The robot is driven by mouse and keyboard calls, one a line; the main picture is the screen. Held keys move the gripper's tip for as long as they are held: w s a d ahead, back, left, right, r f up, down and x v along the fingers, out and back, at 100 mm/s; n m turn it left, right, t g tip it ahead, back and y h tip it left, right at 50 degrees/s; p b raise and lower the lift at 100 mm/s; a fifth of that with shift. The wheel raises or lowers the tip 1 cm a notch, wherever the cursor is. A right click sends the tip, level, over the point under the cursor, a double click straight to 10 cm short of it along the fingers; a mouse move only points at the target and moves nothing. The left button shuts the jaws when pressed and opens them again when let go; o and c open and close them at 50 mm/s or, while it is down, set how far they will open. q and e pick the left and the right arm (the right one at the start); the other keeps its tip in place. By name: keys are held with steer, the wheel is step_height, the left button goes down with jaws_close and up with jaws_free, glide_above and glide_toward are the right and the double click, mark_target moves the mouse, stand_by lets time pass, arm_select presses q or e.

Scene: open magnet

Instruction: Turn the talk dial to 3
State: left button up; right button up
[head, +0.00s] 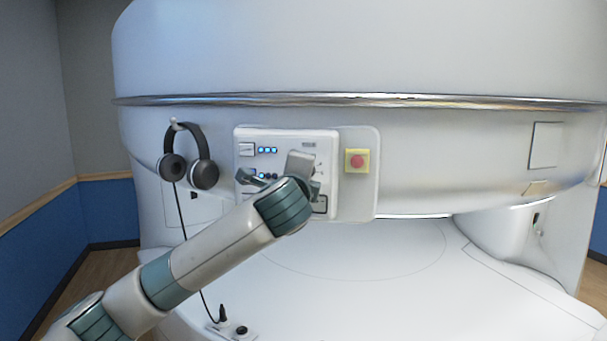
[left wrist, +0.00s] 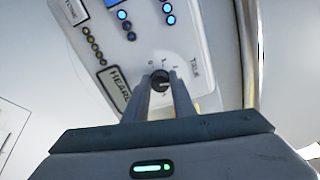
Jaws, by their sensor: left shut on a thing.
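The talk dial (left wrist: 160,77) is a small dark round knob on the white control panel (left wrist: 140,45), with small marks around it and a label that appears to read TALK (left wrist: 195,67) beside it. My left gripper (left wrist: 160,88) has its two fingers on either side of the dial and is shut on it. I cannot read which number the dial points to. In the head view my left gripper (head: 290,173) is against the panel (head: 285,139) and hides the dial. My right gripper is in neither view.
Headphones (head: 190,157) hang on a hook left of the panel, with a cable running down. A red button on a yellow base (head: 357,161) sits right of the panel. Blue indicator lights (left wrist: 168,12) are near the dial. The white magnet body (head: 450,170) surrounds the panel.

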arm_select(q)
steer(key=shift+m, duration=0.7)
steer(key=shift+f, duration=0.1)
steer(key=o, duration=1.1)
steer(key=shift+c, duration=0.2)
steer(key=shift+s, duration=0.1)
steer(key=s+a+b, duration=0.2)
steer(key=s+b, duration=0.6)
steer(key=s, duration=0.9)
steer(key=shift+r, duration=0.35)
